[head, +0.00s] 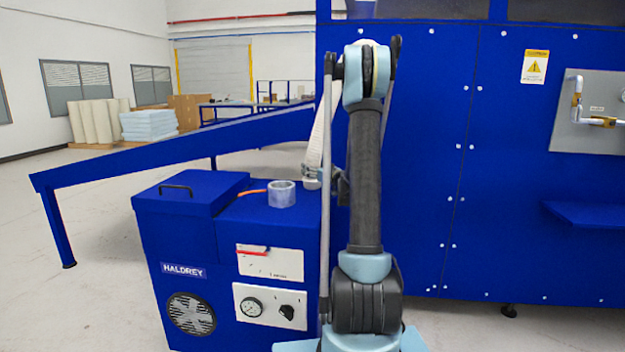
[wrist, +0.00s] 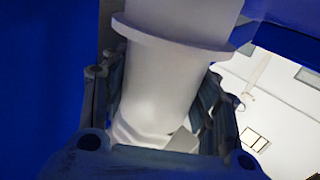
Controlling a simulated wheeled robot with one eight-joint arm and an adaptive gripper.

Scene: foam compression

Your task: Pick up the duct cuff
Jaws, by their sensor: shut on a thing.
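The white duct cuff (wrist: 165,85), a smooth tube with a wide flange, fills the middle of the wrist view. My gripper (wrist: 160,115) has a dark finger on each side of it and is shut on it below the flange. In the head view, the cuff (head: 312,178) shows at the lower end of a pale hose (head: 320,140), just left of my arm. It is above the right part of the blue machine's top. My arm hides most of the gripper there, and I cannot tell whether the cuff touches anything below.
A grey-white ring (head: 282,194) stands on the blue HALDREY machine (head: 225,215), beside an orange strip (head: 252,191). A tall blue cabinet (head: 420,190) rises close behind my arm. A sloping blue beam (head: 130,165) runs at left. Open floor (head: 70,290) lies at far left.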

